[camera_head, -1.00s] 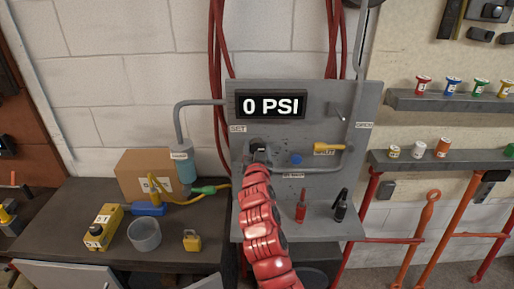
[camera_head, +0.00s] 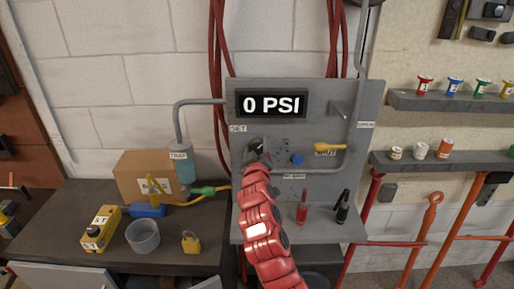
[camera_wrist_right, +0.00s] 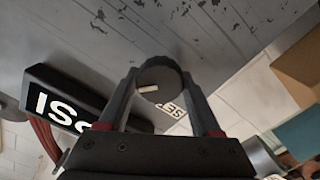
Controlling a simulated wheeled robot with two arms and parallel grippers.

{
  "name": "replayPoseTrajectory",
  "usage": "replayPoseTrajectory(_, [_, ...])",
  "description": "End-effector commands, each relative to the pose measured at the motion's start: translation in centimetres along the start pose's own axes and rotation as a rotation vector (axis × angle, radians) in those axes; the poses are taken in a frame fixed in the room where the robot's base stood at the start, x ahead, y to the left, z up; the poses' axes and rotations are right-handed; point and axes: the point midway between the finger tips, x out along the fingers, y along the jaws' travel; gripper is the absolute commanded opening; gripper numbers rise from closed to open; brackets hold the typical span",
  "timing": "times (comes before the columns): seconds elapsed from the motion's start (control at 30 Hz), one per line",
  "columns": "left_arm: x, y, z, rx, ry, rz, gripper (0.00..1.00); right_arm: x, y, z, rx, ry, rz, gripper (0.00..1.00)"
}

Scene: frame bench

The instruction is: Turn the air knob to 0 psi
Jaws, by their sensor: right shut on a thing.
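The display (camera_head: 271,104) on the grey panel (camera_head: 350,195) reads 0 PSI; it also shows upside down in the right wrist view (camera_wrist_right: 65,105). The air knob (camera_wrist_right: 158,72) is a dark round dial with a pale pointer mark, below the display near the SET label. My right gripper (camera_wrist_right: 160,85) is shut on the knob, one finger on each side. In the head view my right gripper (camera_head: 256,146) and red arm hide most of the knob. My left gripper is not in view.
A yellow lever (camera_head: 330,147), a blue button (camera_head: 297,159) and a grey lever (camera_head: 338,110) sit to the right on the panel. Red (camera_head: 302,213) and black (camera_head: 342,207) items stand at its foot. A bench (camera_head: 180,255) with several objects stands left.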

Motion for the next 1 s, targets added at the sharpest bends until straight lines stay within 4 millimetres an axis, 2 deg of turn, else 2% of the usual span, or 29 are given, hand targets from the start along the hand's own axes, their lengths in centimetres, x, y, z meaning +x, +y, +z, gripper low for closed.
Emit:
replayPoseTrajectory(0.6, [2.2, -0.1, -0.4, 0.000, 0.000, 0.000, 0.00, 0.0, -0.2, 0.2, -0.549, -0.006, -0.004, 0.10])
replayPoseTrajectory(1.0, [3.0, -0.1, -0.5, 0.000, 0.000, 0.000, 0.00, 0.0, -0.3, 0.2, -0.726, -0.003, -0.003, 0.10])
